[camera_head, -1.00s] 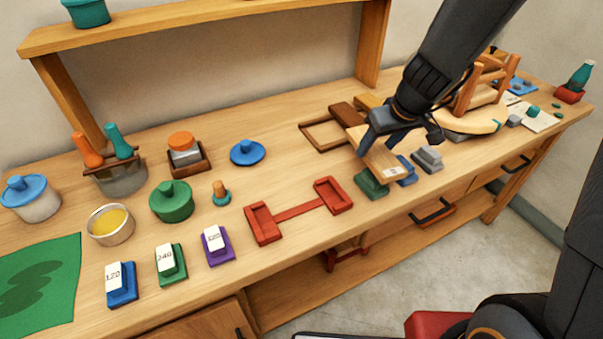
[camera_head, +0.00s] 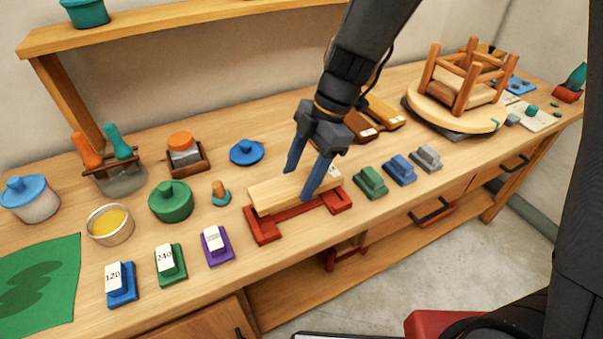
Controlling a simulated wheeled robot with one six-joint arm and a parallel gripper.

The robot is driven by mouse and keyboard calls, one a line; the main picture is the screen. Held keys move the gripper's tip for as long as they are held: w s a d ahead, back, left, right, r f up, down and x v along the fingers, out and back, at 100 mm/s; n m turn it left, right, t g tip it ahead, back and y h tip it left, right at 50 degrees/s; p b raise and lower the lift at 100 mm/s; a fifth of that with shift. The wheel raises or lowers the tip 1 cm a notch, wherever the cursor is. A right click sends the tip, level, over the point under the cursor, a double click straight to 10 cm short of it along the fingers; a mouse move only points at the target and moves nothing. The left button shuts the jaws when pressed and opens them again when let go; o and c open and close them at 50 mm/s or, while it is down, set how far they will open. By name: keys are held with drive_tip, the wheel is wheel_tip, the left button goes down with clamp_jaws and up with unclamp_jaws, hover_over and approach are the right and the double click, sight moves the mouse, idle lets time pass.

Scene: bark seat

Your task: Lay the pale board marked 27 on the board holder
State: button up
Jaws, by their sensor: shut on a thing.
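The pale board (camera_head: 272,194) lies lengthwise along the red board holder (camera_head: 262,232), over both of its end cradles. Whether it rests fully in the cradles or hangs just above them I cannot tell. My gripper (camera_head: 301,184) is shut on the board, with one finger on its far side and one on its near side. A white label shows at the board's right end, partly hidden by a finger, and its number cannot be read.
Green, blue and grey blocks (camera_head: 370,182) stand just right of the holder. A dark brown board (camera_head: 358,126) and a yellowish board (camera_head: 385,111) lie behind my gripper. An upturned stool (camera_head: 455,105) stands at the back right. Labelled sanding blocks (camera_head: 170,264) stand at the left front.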

drive_tip(key=shift+f+b, duration=0.8)
drive_tip(key=shift+f, duration=1.1)
drive_tip(key=shift+f+b, duration=1.25)
drive_tip(key=shift+b, duration=0.05)
drive_tip(key=shift+d+b, duration=0.15)
drive_tip(key=shift+b, duration=0.15)
drive_tip(key=shift+f+b, duration=0.2)
drive_tip(key=shift+b, duration=0.15)
drive_tip(key=o, duration=1.6)
drive_tip(key=shift+r+p, duration=1.8)
drive_tip(key=shift+r, duration=1.7)
